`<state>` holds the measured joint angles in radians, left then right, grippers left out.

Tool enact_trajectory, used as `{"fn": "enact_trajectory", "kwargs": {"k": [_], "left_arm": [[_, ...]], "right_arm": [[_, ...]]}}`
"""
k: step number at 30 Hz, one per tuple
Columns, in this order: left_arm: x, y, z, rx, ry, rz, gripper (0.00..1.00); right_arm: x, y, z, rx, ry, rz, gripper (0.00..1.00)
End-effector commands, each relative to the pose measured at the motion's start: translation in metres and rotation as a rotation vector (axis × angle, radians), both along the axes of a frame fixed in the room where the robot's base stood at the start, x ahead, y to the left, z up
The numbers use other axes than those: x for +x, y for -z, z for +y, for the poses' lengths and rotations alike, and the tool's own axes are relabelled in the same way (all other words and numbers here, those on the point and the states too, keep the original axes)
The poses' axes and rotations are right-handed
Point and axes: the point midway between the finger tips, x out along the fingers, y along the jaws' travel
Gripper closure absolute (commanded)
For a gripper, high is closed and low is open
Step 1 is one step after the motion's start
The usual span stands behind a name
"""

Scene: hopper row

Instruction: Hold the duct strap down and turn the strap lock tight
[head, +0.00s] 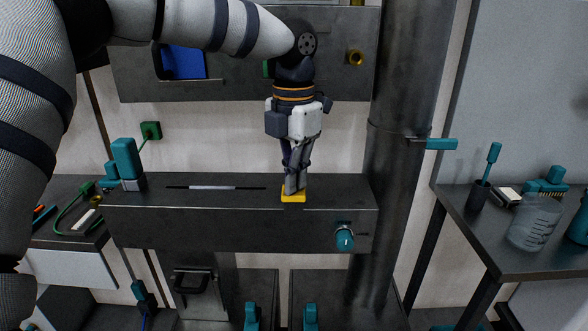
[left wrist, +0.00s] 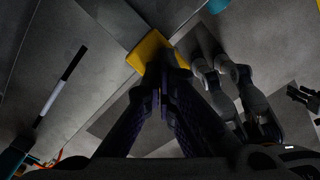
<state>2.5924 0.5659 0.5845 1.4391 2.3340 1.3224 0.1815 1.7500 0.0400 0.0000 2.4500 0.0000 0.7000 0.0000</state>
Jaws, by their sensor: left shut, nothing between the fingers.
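A dark horizontal duct box (head: 240,226) runs across the middle of the head view. A yellow pad (head: 293,197) sits at its top front edge, right of centre; I take it for the strap's press point. My left gripper (head: 292,190) points down with its fingers shut and empty, the tips at the pad. Whether they touch or hover just above is hard to tell. The left wrist view shows the pad (left wrist: 148,50) partly behind the fingers (left wrist: 165,62). A teal knob (head: 345,238), apparently the strap lock, is on the duct's front face at right.
A thick vertical pipe (head: 395,150) stands right of the duct, with a teal lever (head: 441,144). A teal-topped block (head: 127,163) stands on the duct's left end. A side table (head: 530,255) at right holds a clear beaker (head: 535,222) and a cup.

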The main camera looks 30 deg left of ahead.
Motion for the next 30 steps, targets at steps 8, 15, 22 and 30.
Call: {"fn": "enact_trajectory", "kwargs": {"k": [8,15,22,30], "left_arm": [[0.000,0.011,0.000,-0.001,-0.001,0.001,1.00],[0.000,0.020,0.000,0.000,0.000,0.001,1.00],[0.000,0.027,0.000,0.000,0.000,0.001,1.00],[0.000,0.027,0.000,0.000,0.000,0.001,1.00]], "right_arm": [[0.001,-0.001,0.000,0.000,0.000,-0.005,0.60],[0.002,-0.002,0.000,0.000,0.000,-0.009,0.60],[0.003,-0.003,0.000,0.000,0.000,-0.011,0.60],[0.003,-0.003,0.000,0.000,0.000,-0.010,0.60]]}}
